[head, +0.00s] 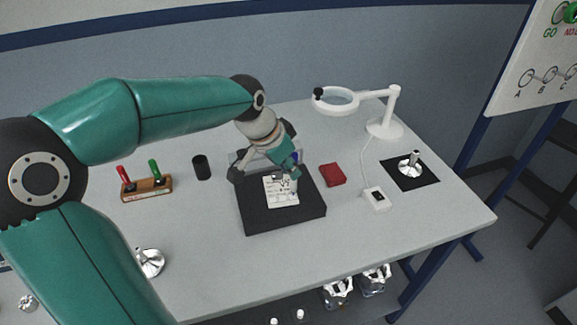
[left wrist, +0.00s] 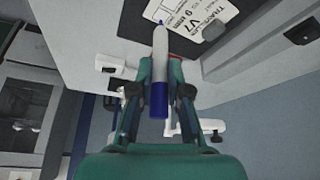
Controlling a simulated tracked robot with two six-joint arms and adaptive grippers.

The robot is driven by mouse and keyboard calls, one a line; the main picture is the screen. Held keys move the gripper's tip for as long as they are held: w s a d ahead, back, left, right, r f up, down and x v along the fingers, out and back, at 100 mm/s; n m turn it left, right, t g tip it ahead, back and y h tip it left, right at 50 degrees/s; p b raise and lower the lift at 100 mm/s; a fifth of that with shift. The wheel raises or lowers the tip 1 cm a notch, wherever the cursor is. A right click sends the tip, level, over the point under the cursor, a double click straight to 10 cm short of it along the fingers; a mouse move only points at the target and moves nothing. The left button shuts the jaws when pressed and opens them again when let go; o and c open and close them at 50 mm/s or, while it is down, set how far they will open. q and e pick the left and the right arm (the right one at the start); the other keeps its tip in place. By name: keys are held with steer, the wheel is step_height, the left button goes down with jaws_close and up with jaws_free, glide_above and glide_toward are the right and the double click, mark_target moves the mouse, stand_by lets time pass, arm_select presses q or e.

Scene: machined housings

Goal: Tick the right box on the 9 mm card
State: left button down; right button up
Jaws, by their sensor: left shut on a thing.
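My left gripper (head: 289,172) is over the dark board (head: 258,218) in the head view. It is shut on a white marker with a blue end (left wrist: 160,68), whose blue tip points toward the card in the left wrist view. The white printed card (head: 281,195) lies on the board, partly hidden by the gripper. The card also shows in the left wrist view (left wrist: 193,16), with "V7" and what looks like "9 mm" readable; its boxes are too small or hidden to tell. I cannot tell whether the tip touches the card. My right gripper is not in view.
A red pad (head: 333,175) lies right of the board. A magnifier lamp (head: 384,125) and a metal part on a black mat (head: 428,181) are farther right. A black cup (head: 201,167) and a wooden stand (head: 147,188) with red and green handles are left.

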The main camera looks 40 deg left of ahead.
arm_select(q)
steer(key=shift+f+b, duration=0.35)
steer(key=shift+f, duration=0.05)
stand_by(1.3)
steer(key=shift+r, duration=0.15)
steer(key=shift+r+p, duration=2.7)
steer(key=shift+r, duration=0.7)
